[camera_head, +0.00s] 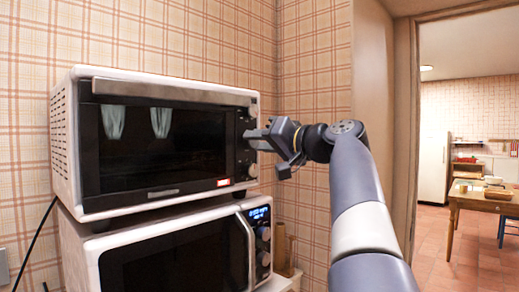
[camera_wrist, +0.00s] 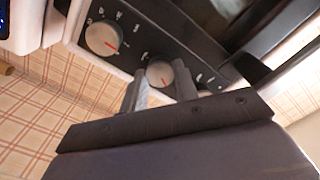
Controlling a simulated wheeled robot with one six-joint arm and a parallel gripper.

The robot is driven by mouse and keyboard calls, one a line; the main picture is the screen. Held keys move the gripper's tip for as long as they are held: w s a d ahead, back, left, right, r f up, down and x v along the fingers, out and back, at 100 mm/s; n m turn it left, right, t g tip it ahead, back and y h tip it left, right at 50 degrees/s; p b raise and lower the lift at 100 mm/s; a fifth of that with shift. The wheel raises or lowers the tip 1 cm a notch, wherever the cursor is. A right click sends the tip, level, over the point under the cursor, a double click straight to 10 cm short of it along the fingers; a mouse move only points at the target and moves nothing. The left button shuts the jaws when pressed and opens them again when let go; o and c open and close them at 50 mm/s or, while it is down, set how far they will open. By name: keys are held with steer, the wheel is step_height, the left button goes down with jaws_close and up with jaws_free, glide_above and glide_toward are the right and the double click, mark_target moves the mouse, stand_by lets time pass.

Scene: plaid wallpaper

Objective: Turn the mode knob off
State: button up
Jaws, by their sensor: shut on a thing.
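The white toaster oven (camera_head: 160,192) stands on top of another appliance, with a black control strip on its right side. My gripper (camera_head: 252,138) reaches in from the right to the middle of this strip. In the wrist view my gripper (camera_wrist: 161,80) has its two fingers on either side of a round silver knob (camera_wrist: 160,73) with a red pointer line, shut on it. A second silver knob (camera_wrist: 102,38) with a red line sits beside it, untouched. In the head view, an upper knob (camera_head: 253,110) and a lower knob (camera_head: 252,171) show; the gripped one is hidden. Labels are too blurred to read.
A microwave (camera_head: 175,262) with a blue lit display (camera_head: 259,213) and its own knobs stands directly below. The plaid wall (camera_head: 315,60) is close behind my arm. A doorway at the right opens onto a room with a wooden table (camera_head: 480,201).

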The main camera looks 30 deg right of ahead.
steer(key=n+b, duration=0.2)
steer(key=n, duration=0.3)
steer(key=shift+f, duration=0.15)
steer(key=shift+n, duration=0.3)
stand_by(0.3)
steer(key=o, duration=1)
steer(key=shift+c, duration=0.2)
steer(key=shift+s, duration=0.1)
steer(key=b+v, duration=0.1)
steer(key=v, duration=0.9)
steer(key=shift+s, duration=0.25)
steer(key=shift+w+d, duration=0.1)
